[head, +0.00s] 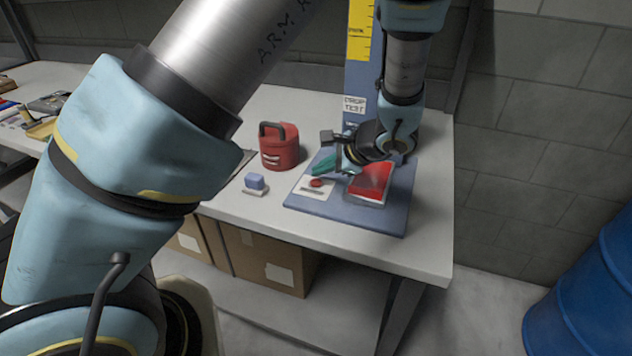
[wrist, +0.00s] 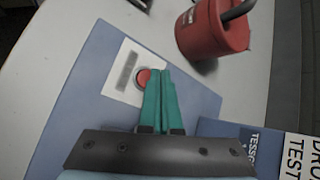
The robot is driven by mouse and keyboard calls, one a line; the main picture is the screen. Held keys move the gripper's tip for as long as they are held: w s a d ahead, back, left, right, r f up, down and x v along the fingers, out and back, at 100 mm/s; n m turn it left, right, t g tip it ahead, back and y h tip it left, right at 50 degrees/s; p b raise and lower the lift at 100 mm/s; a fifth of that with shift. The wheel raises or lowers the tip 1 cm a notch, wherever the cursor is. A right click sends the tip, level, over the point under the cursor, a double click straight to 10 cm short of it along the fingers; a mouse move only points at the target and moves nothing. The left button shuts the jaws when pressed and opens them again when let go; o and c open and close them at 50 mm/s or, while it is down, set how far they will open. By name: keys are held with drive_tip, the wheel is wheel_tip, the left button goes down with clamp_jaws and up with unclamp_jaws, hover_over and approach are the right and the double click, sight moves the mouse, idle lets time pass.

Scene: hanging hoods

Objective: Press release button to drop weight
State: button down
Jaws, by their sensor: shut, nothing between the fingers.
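The red release button (head: 316,183) sits on a white label plate (head: 312,191) on the blue base of the drop-test stand. In the wrist view, the round button (wrist: 143,77) shows just left of my fingertips. My gripper (head: 315,173) has green fingers, closed together and empty. In the wrist view, the fingertips (wrist: 160,72) lie beside the button and partly overlap its right edge. I cannot tell whether they touch it. A red weight with a dark handle (head: 280,152) stands on the table left of the base; it also shows in the wrist view (wrist: 212,32).
The blue base (head: 370,221) carries a red block (head: 372,180) right of the button. A blue column with a yellow scale (head: 360,60) rises behind. A small blue block (head: 254,181) lies on the white table (head: 340,252). A blue barrel (head: 590,290) stands at right.

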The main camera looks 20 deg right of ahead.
sight(320, 183)
idle(0.3)
drive_tip(key=shift+f+b, duration=0.45)
drive_tip(key=shift+f+b, duration=0.35)
drive_tip(key=shift+f, duration=0.05)
idle(0.5)
drive_tip(key=shift+r, duration=0.15)
drive_tip(key=shift+r+p, duration=0.55)
drive_tip(key=shift+r, duration=0.15)
drive_tip(key=shift+r+p, duration=1.8)
drive_tip(key=shift+r, duration=0.75)
drive_tip(key=shift+a, duration=0.1)
